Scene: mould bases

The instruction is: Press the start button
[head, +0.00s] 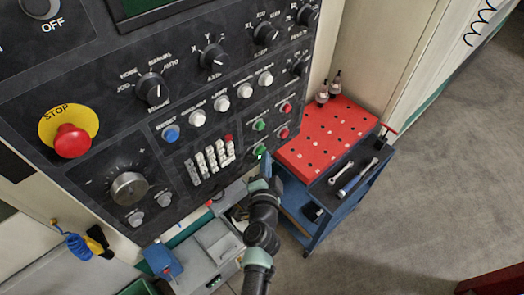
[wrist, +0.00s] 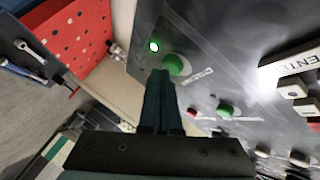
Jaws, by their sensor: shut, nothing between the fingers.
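A green button (wrist: 175,64) stands out from the dark control panel, with a small label beside it that I cannot read clearly. It also shows in the head view (head: 261,149) as the lower of two green buttons. A small bright green spot (wrist: 154,46) is close by it on the panel. My gripper (wrist: 160,76) is shut and empty. Its fingertips are right at the lower left side of this green button in the wrist view; I cannot tell whether they touch it. In the head view my gripper (head: 265,163) is just below the button.
Another green button (wrist: 225,111) and red buttons (head: 283,133) are close by on the panel. A red emergency stop (head: 73,140) is at the left. A blue cart with a red top (head: 325,135) and tools stands right of the panel. Open floor (head: 420,200) lies farther right.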

